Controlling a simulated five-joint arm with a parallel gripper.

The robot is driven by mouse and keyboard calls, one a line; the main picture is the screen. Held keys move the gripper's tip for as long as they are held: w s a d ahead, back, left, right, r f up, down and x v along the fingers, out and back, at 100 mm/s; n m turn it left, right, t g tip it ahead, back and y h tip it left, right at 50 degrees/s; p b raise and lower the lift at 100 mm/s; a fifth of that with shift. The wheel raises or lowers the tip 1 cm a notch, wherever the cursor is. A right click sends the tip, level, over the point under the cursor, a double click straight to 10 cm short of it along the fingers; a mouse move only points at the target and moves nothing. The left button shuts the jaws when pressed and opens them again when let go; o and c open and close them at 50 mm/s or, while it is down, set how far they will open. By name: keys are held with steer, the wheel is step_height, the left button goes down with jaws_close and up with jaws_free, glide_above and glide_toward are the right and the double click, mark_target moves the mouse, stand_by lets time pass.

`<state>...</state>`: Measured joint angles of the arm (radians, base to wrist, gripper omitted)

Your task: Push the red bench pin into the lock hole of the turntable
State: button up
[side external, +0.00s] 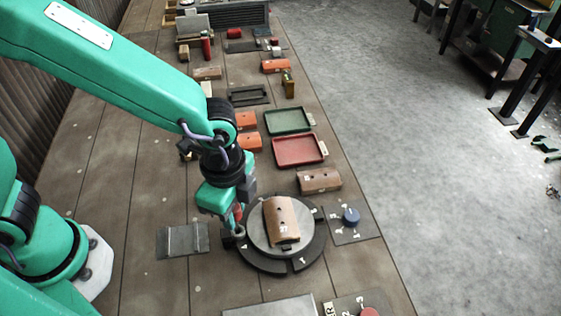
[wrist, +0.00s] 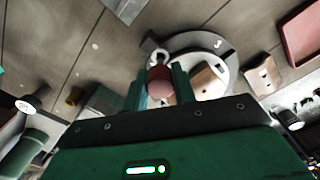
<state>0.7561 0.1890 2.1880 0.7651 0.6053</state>
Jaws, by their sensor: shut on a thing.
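My gripper (side external: 234,222) is over the left rim of the turntable, shut on the red bench pin (side external: 238,212). In the wrist view the pin's round red end (wrist: 160,84) sits between the two fingers (wrist: 160,88). The turntable (side external: 280,262) is a dark ring around a grey disc, and it also shows in the wrist view (wrist: 226,56). A small round metal collar (side external: 240,232) stands at its left rim, just under the pin. I cannot tell how far the pin's lower end is inside it. A brown curved block (side external: 282,222) lies on the disc.
A dark flat plate (side external: 182,240) lies left of the turntable. A blue knob (side external: 351,216) on a dark plate is at its right. A brown block (side external: 319,180), a red tray (side external: 298,151) and a green tray (side external: 288,121) lie behind. A grey panel (side external: 272,308) is in front.

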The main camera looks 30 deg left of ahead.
mark_target(237, 227)
steer(key=shift+f, duration=2.2)
stand_by(1.8)
steer(key=o, duration=0.8)
steer(key=shift+c, duration=0.2)
steer(key=o, duration=0.5)
steer(key=shift+s, duration=0.1)
steer(key=shift+r, duration=0.2)
steer(key=shift+r, duration=2.8)
steer(key=shift+r, duration=0.1)
